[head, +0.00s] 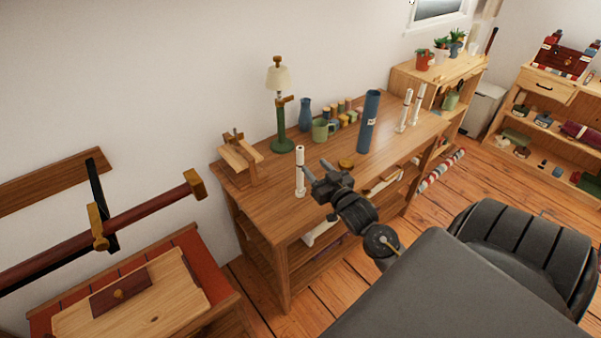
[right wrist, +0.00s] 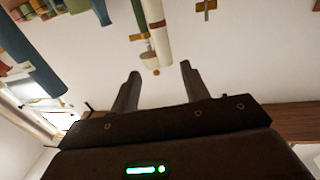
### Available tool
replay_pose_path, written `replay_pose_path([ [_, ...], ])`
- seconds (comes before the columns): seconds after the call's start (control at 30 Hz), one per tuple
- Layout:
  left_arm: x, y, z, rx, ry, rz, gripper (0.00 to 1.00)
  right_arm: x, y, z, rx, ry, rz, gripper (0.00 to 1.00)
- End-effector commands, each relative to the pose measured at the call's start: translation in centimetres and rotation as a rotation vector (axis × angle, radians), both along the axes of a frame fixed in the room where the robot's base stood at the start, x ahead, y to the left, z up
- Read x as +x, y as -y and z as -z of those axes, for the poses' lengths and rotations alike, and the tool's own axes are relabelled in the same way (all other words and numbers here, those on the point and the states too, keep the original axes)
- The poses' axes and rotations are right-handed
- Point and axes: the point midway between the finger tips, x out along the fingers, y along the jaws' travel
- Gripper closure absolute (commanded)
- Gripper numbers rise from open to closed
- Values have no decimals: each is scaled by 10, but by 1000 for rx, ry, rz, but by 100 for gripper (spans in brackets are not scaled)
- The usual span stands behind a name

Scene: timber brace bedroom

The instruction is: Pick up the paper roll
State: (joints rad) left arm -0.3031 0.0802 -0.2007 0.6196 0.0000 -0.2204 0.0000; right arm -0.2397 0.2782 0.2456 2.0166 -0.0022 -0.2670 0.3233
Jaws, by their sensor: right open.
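A slim white paper roll (head: 300,172) stands upright near the front left of the wooden table (head: 275,192). My right gripper (head: 314,172) is open, just right of the roll in the head view, with its fingers pointing towards it. In the right wrist view, a white roll (right wrist: 159,36) appears beyond the gap between the open fingers (right wrist: 159,70). Nothing is held, and I cannot tell any contact. Two similar white rolls (head: 405,110) stand at the table's far right. My left gripper is not in view.
A green lamp (head: 281,128), a wooden clamp-like piece (head: 240,155), a green mug (head: 321,131) and a tall blue tube (head: 369,122) stand on the table. A small yellow-brown item (head: 346,164) lies behind my right gripper. The table's front left is bare.

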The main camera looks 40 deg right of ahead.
Motion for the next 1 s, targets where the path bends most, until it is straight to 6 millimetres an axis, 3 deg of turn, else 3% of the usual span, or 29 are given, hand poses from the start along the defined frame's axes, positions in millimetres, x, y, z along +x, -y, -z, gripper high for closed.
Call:
replay_pose_path([
  [0.2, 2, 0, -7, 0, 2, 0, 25, 30, 5, -1, 0, -1, 0, 54],
  [0.47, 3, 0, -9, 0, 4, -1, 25, 38, 6, 0, -1, -2, 0, 54],
  [0.8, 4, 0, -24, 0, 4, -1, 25, 83, 9, 3, 0, -3, 1, 54],
  [1.0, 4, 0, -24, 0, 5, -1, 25, 87, 9, 4, 0, -3, 0, 54],
])
